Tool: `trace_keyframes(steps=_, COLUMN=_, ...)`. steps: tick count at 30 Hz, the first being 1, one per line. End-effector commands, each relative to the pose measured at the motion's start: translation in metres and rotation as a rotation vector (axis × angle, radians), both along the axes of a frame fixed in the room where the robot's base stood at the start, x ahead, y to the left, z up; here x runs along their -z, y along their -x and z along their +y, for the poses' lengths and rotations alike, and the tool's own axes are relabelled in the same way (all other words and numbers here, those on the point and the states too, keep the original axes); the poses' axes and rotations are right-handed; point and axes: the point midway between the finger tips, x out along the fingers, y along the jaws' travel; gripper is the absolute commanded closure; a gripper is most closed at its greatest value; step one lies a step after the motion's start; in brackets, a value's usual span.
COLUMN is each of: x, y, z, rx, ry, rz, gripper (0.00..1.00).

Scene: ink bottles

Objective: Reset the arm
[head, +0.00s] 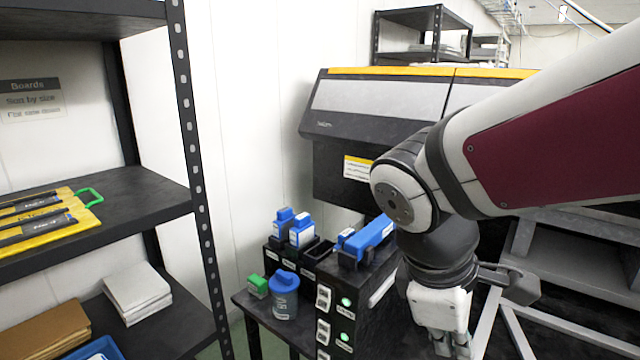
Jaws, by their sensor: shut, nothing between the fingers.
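My arm reaches in from the right side of the head view and bends downward at a dark joint. My gripper (451,346) hangs below the wrist near the bottom edge, pointing down, shut and empty. It is to the right of the black ink unit. Blue-capped ink bottles (302,233) stand in a black holder on the small dark table. A grey bottle with a blue cap (284,296) stands in front of them. A long blue cartridge (370,236) lies on top of the black unit (345,306), which has green lights.
A small green-topped item (257,286) sits at the table's left edge. A large printer (375,105) stands behind. A dark shelf rack (120,210) with boards and white stacks fills the left. A grey metal frame (560,262) is at right, behind my arm.

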Motion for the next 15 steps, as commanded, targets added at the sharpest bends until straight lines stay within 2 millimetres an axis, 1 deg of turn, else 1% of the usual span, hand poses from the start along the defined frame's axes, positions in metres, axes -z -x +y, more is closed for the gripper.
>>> trace_keyframes(steps=1, x=-0.006, y=0.018, z=-0.013, rx=0.116, ry=-0.036, rz=-0.028, gripper=1.00)
trace_keyframes(steps=3, x=-0.010, y=0.043, z=-0.025, rx=0.274, ry=-0.088, rz=-0.054, gripper=1.00)
trace_keyframes(steps=6, x=-0.013, y=0.075, z=-0.035, rx=0.480, ry=-0.162, rz=-0.086, gripper=1.00)
trace_keyframes(steps=9, x=-0.013, y=0.101, z=-0.039, rx=0.644, ry=-0.227, rz=-0.107, gripper=1.00)
trace_keyframes(steps=15, x=-0.010, y=0.138, z=-0.038, rx=0.890, ry=-0.335, rz=-0.133, gripper=1.00)
